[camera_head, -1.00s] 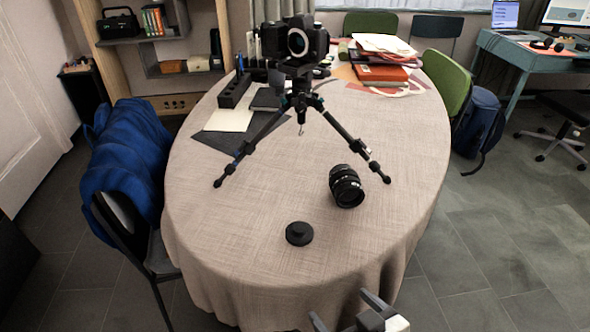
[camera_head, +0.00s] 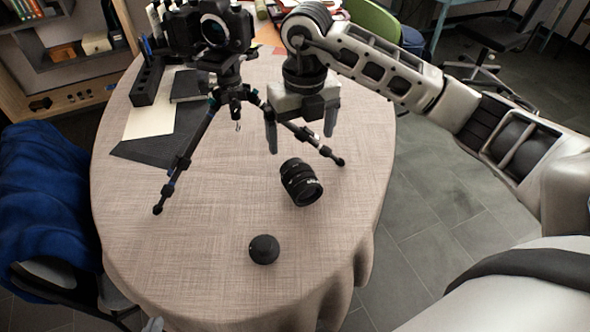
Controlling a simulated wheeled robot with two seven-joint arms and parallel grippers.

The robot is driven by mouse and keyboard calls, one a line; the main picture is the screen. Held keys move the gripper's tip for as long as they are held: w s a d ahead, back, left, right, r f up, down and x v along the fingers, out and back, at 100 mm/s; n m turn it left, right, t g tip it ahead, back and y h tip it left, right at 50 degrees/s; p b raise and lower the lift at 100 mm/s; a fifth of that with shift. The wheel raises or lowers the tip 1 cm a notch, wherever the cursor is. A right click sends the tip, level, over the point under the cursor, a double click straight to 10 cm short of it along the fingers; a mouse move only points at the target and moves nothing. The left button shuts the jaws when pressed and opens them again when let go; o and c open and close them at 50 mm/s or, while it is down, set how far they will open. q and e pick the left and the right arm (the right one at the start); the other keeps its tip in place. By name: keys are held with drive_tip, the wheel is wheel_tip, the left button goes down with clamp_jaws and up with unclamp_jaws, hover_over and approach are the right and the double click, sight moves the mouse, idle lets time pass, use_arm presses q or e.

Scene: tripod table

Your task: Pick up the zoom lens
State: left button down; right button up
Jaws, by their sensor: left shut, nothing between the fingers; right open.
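The black zoom lens (camera_head: 301,182) lies on its side on the round, cloth-covered table (camera_head: 215,215), right of the middle. My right gripper (camera_head: 301,143) points down with its two fingers spread, above and a little behind the lens in the picture. Nothing is between its fingers, and it looks apart from the lens. Only a small grey tip of my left gripper (camera_head: 152,325) shows at the bottom edge, left of the table's front; it is shut and empty.
A camera (camera_head: 210,30) on a small tripod (camera_head: 185,160) stands behind and left of the lens, one leg close to my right gripper. A round black cap (camera_head: 264,249) lies in front. A blue jacket (camera_head: 45,190) hangs at left. The table's left front is clear.

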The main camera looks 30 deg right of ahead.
sight(301, 173)
wheel_tip(301, 173, down, 10)
drive_tip(key=shift+p, duration=0.35)
drive_tip(key=f, duration=0.4)
drive_tip(key=shift+w+d+f+p, duration=0.2)
drive_tip(key=shift+w+f+p, duration=0.1)
drive_tip(key=shift+f+p, duration=0.05)
drive_tip(key=shift+f, duration=0.4)
use_arm(q)
drive_tip(key=shift+s+a+r, duration=0.1)
drive_tip(key=shift+s+r, duration=0.1)
use_arm(e)
drive_tip(key=shift+w+r, duration=0.1)
drive_tip(key=c, duration=1.4)
use_arm(q)
drive_tip(key=shift+w+r, duration=0.1)
drive_tip(key=shift+r, duration=0.05)
drive_tip(key=shift+r, duration=0.1)
